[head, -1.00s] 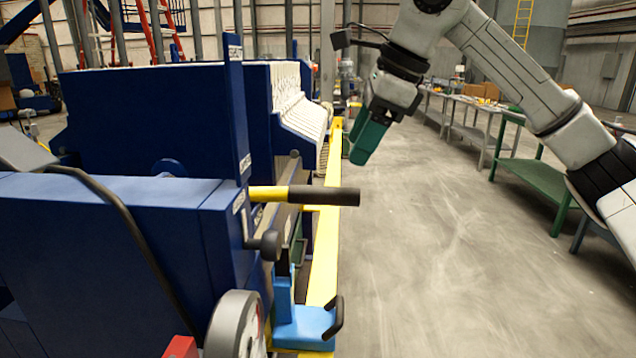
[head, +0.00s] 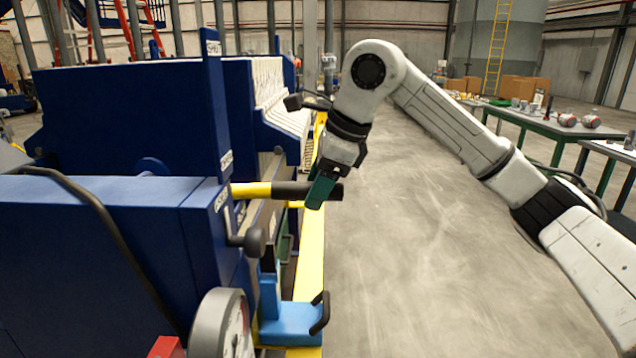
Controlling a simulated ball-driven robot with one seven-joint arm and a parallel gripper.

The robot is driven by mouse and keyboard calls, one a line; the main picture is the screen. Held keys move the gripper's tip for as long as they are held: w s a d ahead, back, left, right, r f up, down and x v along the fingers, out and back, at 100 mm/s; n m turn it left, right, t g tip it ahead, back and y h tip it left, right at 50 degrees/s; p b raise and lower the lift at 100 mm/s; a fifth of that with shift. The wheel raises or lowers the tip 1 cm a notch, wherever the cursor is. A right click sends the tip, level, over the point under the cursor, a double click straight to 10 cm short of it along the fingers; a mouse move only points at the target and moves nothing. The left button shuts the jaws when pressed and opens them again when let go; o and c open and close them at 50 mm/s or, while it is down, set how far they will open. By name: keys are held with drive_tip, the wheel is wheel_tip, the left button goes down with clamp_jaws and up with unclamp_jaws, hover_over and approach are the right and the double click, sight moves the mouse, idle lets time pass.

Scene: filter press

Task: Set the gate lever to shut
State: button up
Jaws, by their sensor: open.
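The gate lever is a yellow bar (head: 250,190) with a black grip (head: 290,190). It sticks out level to the right from the blue press, beside an upright blue post (head: 217,105) with small white labels; I cannot read them surely. My gripper (head: 319,190), with green fingers pointing down, is at the outer end of the black grip and overlaps it in the head view. The grip's tip shows just right of the fingers. The gripper is open. Whether the fingers straddle the grip or touch it cannot be told.
A yellow rail (head: 311,250) runs along the press. The floor to the right is clear, with tables (head: 545,125) beyond.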

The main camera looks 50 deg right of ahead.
clamp_jaws()
idle(0.4)
